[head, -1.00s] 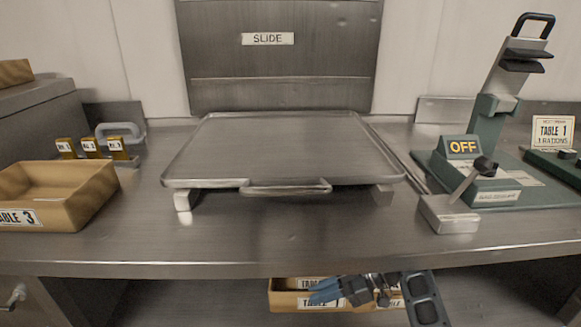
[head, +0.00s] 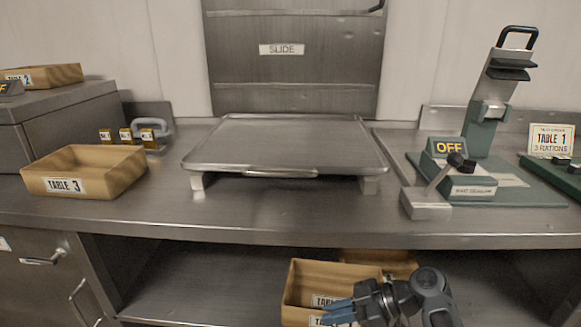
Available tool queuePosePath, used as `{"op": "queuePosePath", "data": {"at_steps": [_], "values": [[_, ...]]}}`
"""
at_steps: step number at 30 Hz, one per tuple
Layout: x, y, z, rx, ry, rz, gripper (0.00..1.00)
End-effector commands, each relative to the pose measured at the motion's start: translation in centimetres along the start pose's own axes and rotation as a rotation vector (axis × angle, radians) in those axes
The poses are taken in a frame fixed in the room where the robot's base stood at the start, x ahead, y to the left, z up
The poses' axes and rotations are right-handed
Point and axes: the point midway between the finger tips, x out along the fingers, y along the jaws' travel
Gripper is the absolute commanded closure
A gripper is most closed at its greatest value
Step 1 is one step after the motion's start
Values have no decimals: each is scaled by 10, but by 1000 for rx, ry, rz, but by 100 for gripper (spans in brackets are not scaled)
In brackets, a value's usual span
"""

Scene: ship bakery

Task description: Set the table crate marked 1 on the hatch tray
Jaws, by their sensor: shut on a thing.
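My gripper (head: 342,312) is low at the front, below the worktop, with its blue fingers shut on the near side of a wooden table crate (head: 296,283). The crate is in front of the lower shelf and its inside looks empty. Two labels beginning "TABL" show on or in it; their numbers are hidden behind my gripper. A second wooden crate (head: 388,261) shows partly behind it. The hatch tray (head: 290,145), a flat grey metal tray with a front handle, is empty on the worktop in front of the SLIDE hatch (head: 290,60).
The worktop's front edge (head: 250,234) lies above the held crate. A Table 3 crate (head: 85,172) stands at the left and a Table 2 crate (head: 45,76) on a grey box. A green device marked OFF (head: 455,180) and a Table 1 rations card (head: 550,140) are at the right.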

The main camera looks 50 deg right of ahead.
Motion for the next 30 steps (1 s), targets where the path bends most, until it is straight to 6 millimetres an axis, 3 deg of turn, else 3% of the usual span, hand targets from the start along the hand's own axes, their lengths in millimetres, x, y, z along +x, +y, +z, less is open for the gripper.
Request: {"op": "queuePosePath", "data": {"at_steps": [8, 13, 24, 30], "values": [[30, -16, -8, 39, 2, 76, 100], [61, -31, -14, 82, 1, 150, 100], [152, -75, -36, 211, 2, 391, 100], [174, -84, -41, 248, 3, 461, 100]]}}
